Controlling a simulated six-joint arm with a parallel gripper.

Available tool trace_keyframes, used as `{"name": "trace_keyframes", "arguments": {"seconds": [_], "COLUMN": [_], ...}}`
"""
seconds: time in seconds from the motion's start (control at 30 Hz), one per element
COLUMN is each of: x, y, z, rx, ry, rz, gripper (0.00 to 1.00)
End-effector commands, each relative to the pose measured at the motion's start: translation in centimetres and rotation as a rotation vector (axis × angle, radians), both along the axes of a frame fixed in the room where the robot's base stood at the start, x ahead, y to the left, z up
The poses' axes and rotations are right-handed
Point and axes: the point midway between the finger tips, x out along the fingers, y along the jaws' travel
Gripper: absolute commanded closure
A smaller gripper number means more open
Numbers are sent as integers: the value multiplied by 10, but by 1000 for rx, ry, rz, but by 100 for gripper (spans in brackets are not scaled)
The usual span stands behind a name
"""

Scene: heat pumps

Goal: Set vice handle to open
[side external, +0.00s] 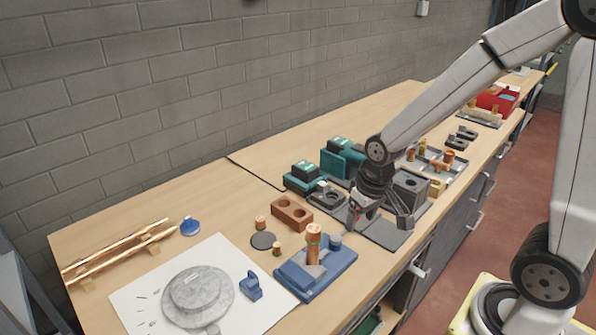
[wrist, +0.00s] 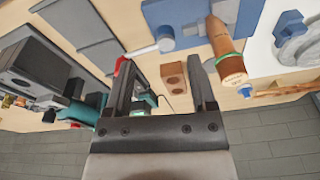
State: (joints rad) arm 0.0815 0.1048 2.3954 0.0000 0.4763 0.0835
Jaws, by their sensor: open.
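The blue vice (side external: 318,270) stands on the bench with an upright copper pipe (side external: 313,245) in it. In the wrist view the vice (wrist: 190,14) is at the top, with the copper pipe (wrist: 224,48) to its right. The vice handle, with a blue-grey round end (wrist: 165,38) and a pale bar (wrist: 143,50), is at the vice's edge. My gripper (side external: 357,222) is just to the right of the vice in the side view. In the wrist view my gripper (wrist: 160,62) is open and empty, with the handle just beyond the fingertips. A small red part shows beside one finger; I cannot tell what it belongs to.
A brown block with holes (side external: 291,213) stands left of my gripper. Teal-and-black devices (side external: 305,175) stand behind it. A grey block (side external: 410,185) is on the right. A white sheet with a grey round part (side external: 197,295) lies at the front left.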

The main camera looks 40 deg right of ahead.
Motion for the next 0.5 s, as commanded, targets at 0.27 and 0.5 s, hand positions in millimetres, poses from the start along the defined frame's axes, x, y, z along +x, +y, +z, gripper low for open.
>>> {"name": "trace_keyframes", "arguments": {"seconds": [0.27, 0.5], "x": [47, 66], "y": [-51, -81], "z": [5, 7], "rx": [29, 44], "ry": [98, 152], "rz": [-251, -384], "gripper": [28, 28]}}
